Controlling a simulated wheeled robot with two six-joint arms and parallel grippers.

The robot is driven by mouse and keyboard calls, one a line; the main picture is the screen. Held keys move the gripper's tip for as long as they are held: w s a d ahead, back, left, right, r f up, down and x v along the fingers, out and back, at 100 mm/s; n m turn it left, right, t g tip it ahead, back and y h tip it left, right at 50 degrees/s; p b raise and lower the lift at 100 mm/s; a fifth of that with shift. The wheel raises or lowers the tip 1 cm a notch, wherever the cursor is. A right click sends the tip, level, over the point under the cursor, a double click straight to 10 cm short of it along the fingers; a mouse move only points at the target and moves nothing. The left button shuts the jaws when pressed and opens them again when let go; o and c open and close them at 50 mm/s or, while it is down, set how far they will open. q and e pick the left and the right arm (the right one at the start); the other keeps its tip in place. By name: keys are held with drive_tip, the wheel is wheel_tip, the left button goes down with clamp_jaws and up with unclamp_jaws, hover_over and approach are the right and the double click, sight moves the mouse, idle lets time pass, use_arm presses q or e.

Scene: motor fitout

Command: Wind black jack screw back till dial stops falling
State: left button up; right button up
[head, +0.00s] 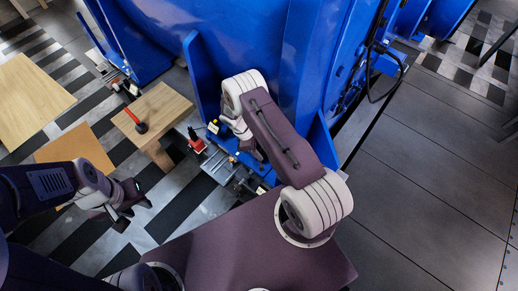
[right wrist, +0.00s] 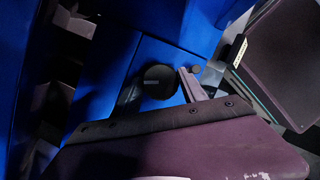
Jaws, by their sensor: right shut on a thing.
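The black jack screw (right wrist: 160,82) shows in the right wrist view as a dark round head against a blue block. My right gripper (right wrist: 178,88) is shut on it, with a pale finger along its right side; the other finger is hard to make out. In the head view my right arm hides the right gripper and the screw beside the blue motor (head: 250,45). My left gripper (head: 135,212) is open and empty, low on the left, well away from the motor. I cannot make out a dial face or reading in either view.
A small wooden table (head: 165,108) with a red-and-black tool (head: 137,122) stands left of the motor. A red-and-black item (head: 196,144) sits by the motor's blue base. A black cable (head: 390,75) hangs at the motor's right. Open grey floor (head: 430,170) lies to the right.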

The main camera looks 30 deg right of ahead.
drive_tip(key=shift+s+r+n+t+h+p, duration=0.15)
drive_tip(key=shift+n+t+h+p, duration=0.25)
drive_tip(key=shift+n, duration=0.8)
drive_tip(key=shift+n+t, duration=0.3)
drive_tip(key=shift+n, duration=0.6)
drive_tip(key=shift+f+n+t, duration=0.2)
drive_tip(key=shift+n+t, duration=0.2)
drive_tip(key=shift+n, duration=0.9)
drive_tip(key=n+t+b, duration=0.1)
drive_tip(key=n+b, duration=0.2)
drive_tip(key=b, duration=0.2)
drive_tip(key=n+t+y+b, duration=0.1)
drive_tip(key=n+t+b, duration=0.1)
drive_tip(key=n+b, duration=0.2)
drive_tip(key=shift+s+f+b, duration=0.1)
drive_tip(key=shift+f+b, duration=0.1)
drive_tip(key=shift+b, duration=0.75)
drive_tip(key=shift+d+r+n+b, duration=0.1)
drive_tip(key=shift+r+n+b, duration=0.15)
drive_tip(key=shift+n+b, duration=0.55)
drive_tip(key=shift+r, duration=0.1)
drive_tip(key=o, duration=1.4)
